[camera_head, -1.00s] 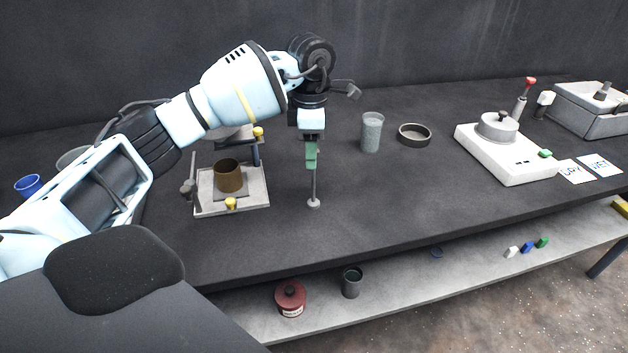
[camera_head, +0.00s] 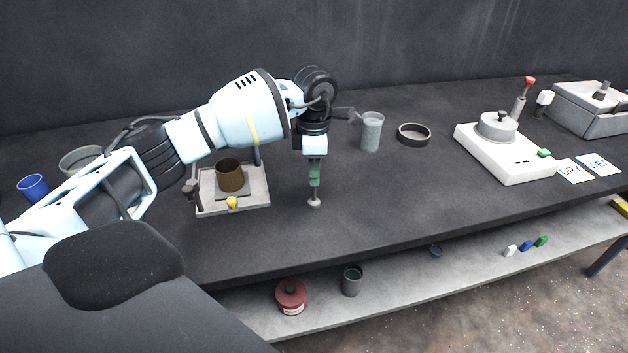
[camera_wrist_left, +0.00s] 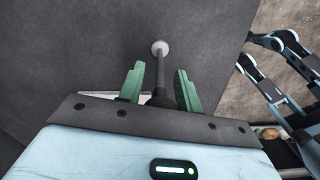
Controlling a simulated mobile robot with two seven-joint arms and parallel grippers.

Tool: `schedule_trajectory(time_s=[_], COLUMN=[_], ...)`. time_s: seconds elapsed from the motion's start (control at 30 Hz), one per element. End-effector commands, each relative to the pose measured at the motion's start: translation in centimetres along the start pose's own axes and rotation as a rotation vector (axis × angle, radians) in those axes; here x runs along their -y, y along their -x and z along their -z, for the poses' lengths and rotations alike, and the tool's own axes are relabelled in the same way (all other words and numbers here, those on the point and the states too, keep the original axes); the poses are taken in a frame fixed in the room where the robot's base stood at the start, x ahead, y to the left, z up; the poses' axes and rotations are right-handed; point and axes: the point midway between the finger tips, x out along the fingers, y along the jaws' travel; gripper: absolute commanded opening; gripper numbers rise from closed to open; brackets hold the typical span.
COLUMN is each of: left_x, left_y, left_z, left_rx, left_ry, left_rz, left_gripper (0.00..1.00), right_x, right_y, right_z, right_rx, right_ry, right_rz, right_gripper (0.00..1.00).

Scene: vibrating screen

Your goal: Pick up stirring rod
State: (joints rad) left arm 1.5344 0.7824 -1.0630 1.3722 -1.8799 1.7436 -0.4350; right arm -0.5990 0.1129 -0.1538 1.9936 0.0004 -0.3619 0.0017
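My left gripper (camera_head: 315,172) points down over the rod, with green fingers. In the left wrist view, the thin dark rod (camera_wrist_left: 160,72) runs between the two fingers of my left gripper (camera_wrist_left: 158,82). The fingers are apart, with a gap on each side of the rod. My right gripper is in neither view.
A stand with a brown cup (camera_head: 230,176) is left of the rod. A grey beaker (camera_head: 371,132) and a shallow ring dish (camera_head: 414,134) stand to the right. A white device (camera_head: 506,153) is farther right. The table in front of the rod is clear.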

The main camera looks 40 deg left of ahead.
Motion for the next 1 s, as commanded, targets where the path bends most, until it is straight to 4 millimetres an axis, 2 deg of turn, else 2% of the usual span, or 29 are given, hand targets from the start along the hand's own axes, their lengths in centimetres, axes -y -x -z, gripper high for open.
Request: schedule_trajectory(time_s=[0.03,0.23,0.63,0.77,0.87,1.0], left_x=[0.0,0.0,0.0,-0.1,-0.1,2.0], left_y=[0.0,0.0,0.8,2.1,3.9,3.8], left_z=[0.0,0.0,-0.1,-0.1,-0.1,1.4], left_rx=[0.000,0.000,0.003,0.002,0.003,0.000], left_ry=[0.000,0.000,0.000,0.000,0.000,-0.002], left_rz=[0.000,0.000,-0.001,-0.001,-0.002,-0.001], left_gripper=[0.27,0.01,0.01,0.01,0.01,0.01], right_x=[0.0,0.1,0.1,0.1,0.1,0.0], right_y=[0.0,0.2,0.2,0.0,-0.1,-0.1], right_z=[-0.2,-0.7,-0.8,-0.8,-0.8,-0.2], right_rx=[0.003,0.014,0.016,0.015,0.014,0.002], right_ry=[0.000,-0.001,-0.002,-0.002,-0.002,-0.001], right_rz=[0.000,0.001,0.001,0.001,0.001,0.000], right_gripper=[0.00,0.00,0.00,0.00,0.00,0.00])
